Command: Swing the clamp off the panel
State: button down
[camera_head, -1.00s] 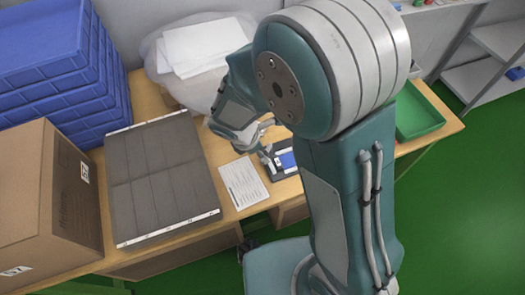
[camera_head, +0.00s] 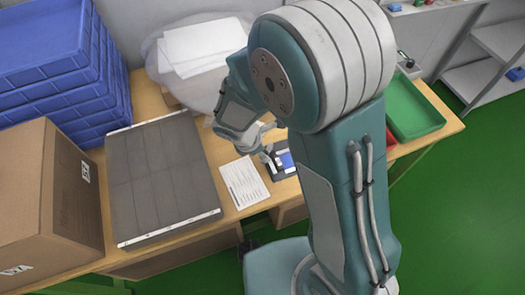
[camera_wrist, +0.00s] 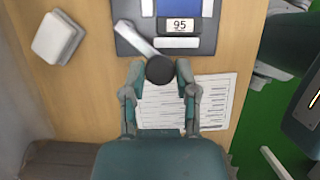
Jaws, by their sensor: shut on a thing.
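The clamp is a pale bar (camera_wrist: 138,38) with a round black knob (camera_wrist: 159,70) at its near end. In the wrist view it slants across the near-left corner of a dark grey fixture (camera_wrist: 128,12), beside the blue panel (camera_wrist: 198,7) rather than over its visible part. My gripper (camera_wrist: 161,74) has a finger on each side of the knob and is shut on it. In the head view my gripper (camera_head: 268,150) is at the left side of the fixture, by the blue panel (camera_head: 287,160); my arm hides part of this area.
A printed sheet (camera_head: 244,183) lies left of the fixture. A grey mat (camera_head: 165,185), cardboard box (camera_head: 45,195) and blue crates (camera_head: 55,70) fill the left. A green tray (camera_head: 415,110) stands right.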

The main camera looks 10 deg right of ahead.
jog(key=m, duration=0.1)
jog(key=w+a+m+g, duration=0.1)
jog(key=m, duration=0.2)
jog(key=shift+w+a+f+m+g, duration=0.1)
jog(key=shift+w+a+m+g, duration=0.2)
jog(key=shift+a+m+g, duration=0.1)
jog(key=shift+w+a+m+g, duration=0.2)
jog(key=shift+w+m+g, duration=0.25)
jog(key=shift+m, duration=0.7)
jog(key=shift+w+a+m+g, duration=0.2)
jog(key=shift+w+m+g, duration=0.25)
jog(key=shift+m, duration=0.7)
jog(key=shift+w+y, duration=0.1)
jog(key=shift+y, duration=0.2)
jog(key=shift+c, duration=1.9)
grip_release()
jog(key=shift+a, duration=0.1)
jog(key=v, duration=1.2)
jog(key=shift+w, duration=0.15)
